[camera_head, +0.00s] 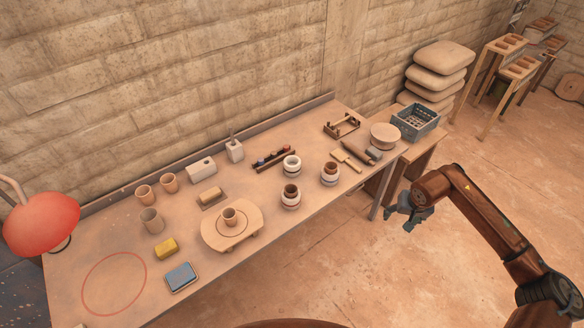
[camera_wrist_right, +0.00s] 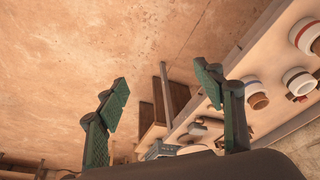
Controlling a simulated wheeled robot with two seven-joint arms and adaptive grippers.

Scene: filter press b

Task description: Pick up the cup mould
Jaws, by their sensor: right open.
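Three round white moulds with dark bands stand on the workbench right of its middle: one at the back (camera_head: 292,165), one at the right (camera_head: 330,174) and one at the front (camera_head: 290,198). The front and right ones show brown clay at the top. I cannot tell which of them is the cup mould. Similar white and brown pieces (camera_wrist_right: 298,82) show at the right of the right wrist view. My right gripper (camera_head: 406,219) is open and empty, off the bench's right end and apart from the moulds. Its two green fingers (camera_wrist_right: 161,85) stand wide apart. My left gripper is out of view.
The workbench (camera_head: 105,250) carries several clay cups (camera_head: 152,220), a round wooden stand (camera_head: 215,238), a yellow sponge (camera_head: 166,248) and a blue pad (camera_head: 181,277). A grey crate (camera_head: 415,122) stands beyond its right end. A red lamp (camera_head: 42,224) is at left.

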